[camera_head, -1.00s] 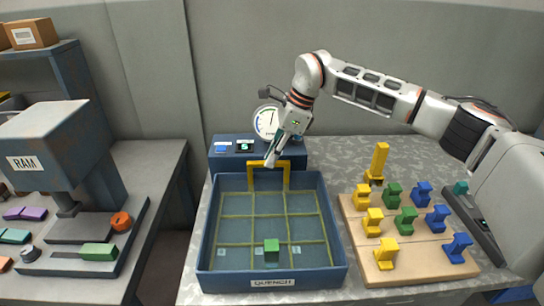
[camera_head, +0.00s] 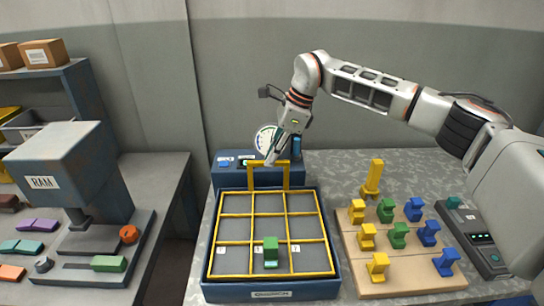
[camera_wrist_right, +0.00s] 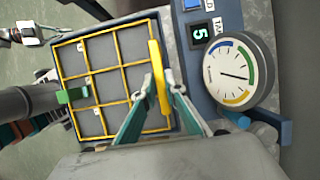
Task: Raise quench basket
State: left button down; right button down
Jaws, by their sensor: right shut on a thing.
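The quench basket is a yellow wire grid (camera_head: 286,213) with a tall yellow handle (camera_head: 287,176) at its back. It sits level with the top of the blue quench tank (camera_head: 320,292), its bars clear and bright. A green block (camera_head: 271,248) stands in the front middle cell. My right gripper (camera_head: 272,159) is shut on the handle's top bar. The wrist view shows its two fingers (camera_wrist_right: 163,98) on either side of the yellow bar (camera_wrist_right: 155,70).
A round gauge (camera_wrist_right: 238,72) and a display reading 5 (camera_wrist_right: 200,33) stand behind the tank. A wooden board (camera_head: 405,278) with several yellow, green and blue pieces lies to the right. The RAM press (camera_head: 60,170) stands on the left bench.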

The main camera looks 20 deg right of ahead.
jog(key=shift+w+r, duration=0.1)
jog(key=shift+r, duration=0.25)
jog(key=c, duration=2.1)
grip_release()
jog(key=shift+f, duration=0.15)
jog(key=v, duration=1.2)
jog(key=shift+d, duration=0.1)
